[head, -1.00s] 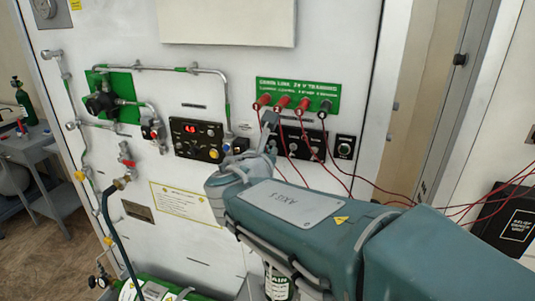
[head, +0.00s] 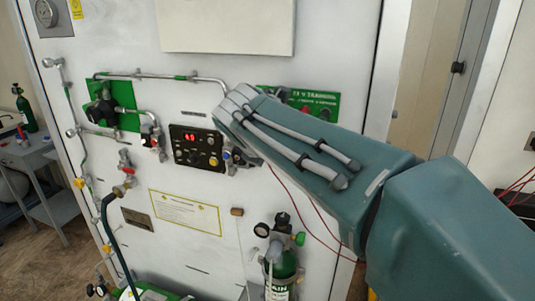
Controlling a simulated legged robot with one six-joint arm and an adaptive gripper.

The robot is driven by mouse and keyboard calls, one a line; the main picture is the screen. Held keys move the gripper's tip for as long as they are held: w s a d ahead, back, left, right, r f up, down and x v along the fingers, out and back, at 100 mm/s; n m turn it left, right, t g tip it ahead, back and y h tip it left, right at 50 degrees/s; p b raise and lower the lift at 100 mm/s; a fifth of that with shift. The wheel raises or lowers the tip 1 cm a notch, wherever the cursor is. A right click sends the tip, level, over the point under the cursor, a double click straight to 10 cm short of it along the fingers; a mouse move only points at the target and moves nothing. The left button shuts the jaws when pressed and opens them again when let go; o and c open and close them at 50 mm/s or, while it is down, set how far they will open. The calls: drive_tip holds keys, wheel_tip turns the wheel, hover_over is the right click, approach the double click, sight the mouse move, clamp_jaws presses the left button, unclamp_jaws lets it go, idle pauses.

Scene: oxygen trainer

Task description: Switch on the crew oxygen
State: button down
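The white trainer panel (head: 300,55) fills the middle of the head view. A black control box (head: 197,140) on it has a lit red display (head: 190,136), small knobs and a yellow button (head: 213,162). Left of it a green plate (head: 127,114) carries a dark round valve (head: 102,111) with metal piping. A red-handled valve (head: 125,163) sits below on the pipes. My arm reaches in from the right, and its end is at the right edge of the control box. My gripper (head: 238,158) is mostly hidden behind the arm; its fingers are not clear. Which control serves crew oxygen is not readable.
A green bottle (head: 283,268) with a gauge stands below the arm. Thin red wires (head: 310,205) hang below the arm. A grey cart (head: 45,190) with a bottle stands at left.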

drive_tip(key=shift+w+r, duration=0.1)
drive_tip(key=shift+r, duration=0.05)
idle(0.4)
drive_tip(key=c, duration=0.8)
unclamp_jaws()
drive_tip(key=shift+w, duration=0.1)
drive_tip(key=v, duration=1.1)
drive_tip(key=shift+s+a+r, duration=0.15)
drive_tip(key=shift+s+r, duration=0.1)
drive_tip(key=shift+r, duration=0.05)
